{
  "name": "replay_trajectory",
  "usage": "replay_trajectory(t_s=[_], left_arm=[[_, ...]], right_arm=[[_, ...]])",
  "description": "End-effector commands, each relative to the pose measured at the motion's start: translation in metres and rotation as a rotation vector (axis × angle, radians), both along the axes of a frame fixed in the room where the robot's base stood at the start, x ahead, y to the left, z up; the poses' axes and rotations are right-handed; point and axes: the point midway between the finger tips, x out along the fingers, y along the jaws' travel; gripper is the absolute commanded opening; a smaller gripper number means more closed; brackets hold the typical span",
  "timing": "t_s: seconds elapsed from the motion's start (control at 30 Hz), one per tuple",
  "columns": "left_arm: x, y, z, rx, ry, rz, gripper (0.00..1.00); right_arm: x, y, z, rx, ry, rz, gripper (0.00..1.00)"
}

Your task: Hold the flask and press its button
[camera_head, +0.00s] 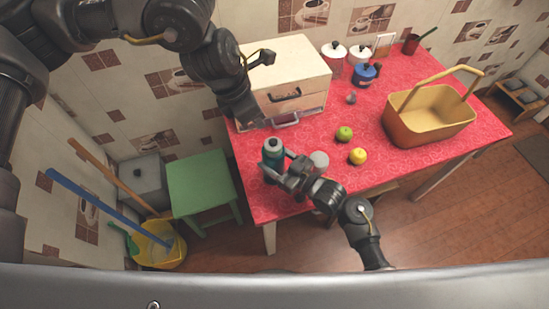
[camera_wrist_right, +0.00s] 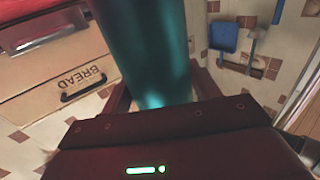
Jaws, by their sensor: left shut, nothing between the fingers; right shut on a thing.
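The teal flask (camera_head: 272,150) stands near the left end of the red counter, with its grey top facing up. In the right wrist view the teal body (camera_wrist_right: 152,45) fills the space between my fingers, and its top is out of sight. My right gripper (camera_head: 277,169) is shut around the flask's body from the front right. My left gripper (camera_head: 254,119) is shut and empty, up and to the left of the flask's top, in front of the bread box. It appears apart from the flask. The button cannot be made out.
The wooden bread box (camera_head: 300,65) stands behind the flask. A green apple (camera_head: 344,133), a yellow fruit (camera_head: 357,156) and a yellow basket (camera_head: 425,125) are to the right. A blue kettle (camera_head: 365,74) stands at the back. A green stool (camera_head: 198,178) is left of the red counter (camera_head: 400,165).

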Motion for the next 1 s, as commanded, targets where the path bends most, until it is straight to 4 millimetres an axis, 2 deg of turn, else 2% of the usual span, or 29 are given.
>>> replay_trajectory(t_s=[0.17, 0.3, 0.47, 0.7, 1.0], left_arm=[[-0.016, -0.002, -0.026, -0.037, 0.083, 0.013, 0.00], [-0.030, -0.017, -0.035, -0.178, 0.117, -0.027, 0.00], [-0.017, -0.026, -0.020, -0.311, -0.099, -0.250, 0.00], [0.010, -0.026, 0.011, -0.283, -0.442, -0.524, 0.00], [0.015, -0.026, 0.013, -0.223, -0.550, -0.656, 0.00]], right_arm=[[0.000, 0.000, 0.000, -0.001, 0.001, 0.000, 0.17], [0.000, 0.000, 0.000, -0.001, 0.001, 0.000, 0.17], [0.000, 0.000, 0.000, -0.001, 0.001, -0.001, 0.17], [0.000, 0.000, 0.000, 0.000, 0.000, 0.000, 0.17], [0.000, 0.000, 0.000, 0.000, 0.000, 0.000, 0.17]])
